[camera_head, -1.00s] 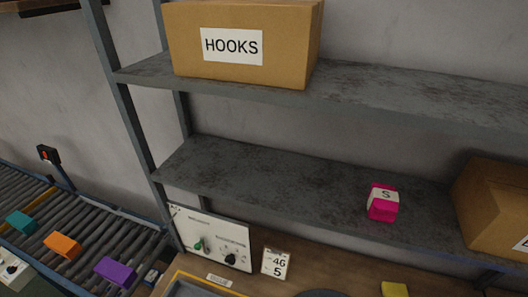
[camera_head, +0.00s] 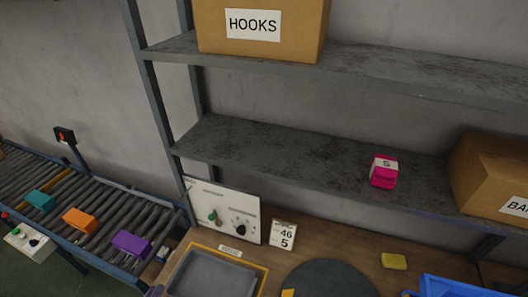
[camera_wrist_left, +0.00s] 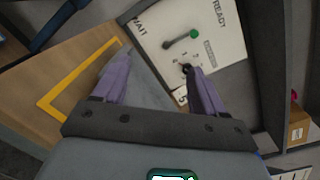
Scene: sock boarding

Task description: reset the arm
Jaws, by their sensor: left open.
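My left gripper (camera_wrist_left: 158,72) shows in the left wrist view with its two purple fingers spread apart and nothing between them. Beyond the fingers are the wooden bench and the white control panel (camera_wrist_left: 200,35). My right gripper is in neither view.
The panel (camera_head: 222,208) stands at the bench's back left, beside a "46 5" card (camera_head: 283,236). A grey tray (camera_head: 212,275), dark disc (camera_head: 330,280), yellow block (camera_head: 394,261) and blue crate (camera_head: 455,288) are on the bench. Shelves (camera_head: 290,160) rise behind; a conveyor (camera_head: 95,215) lies left.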

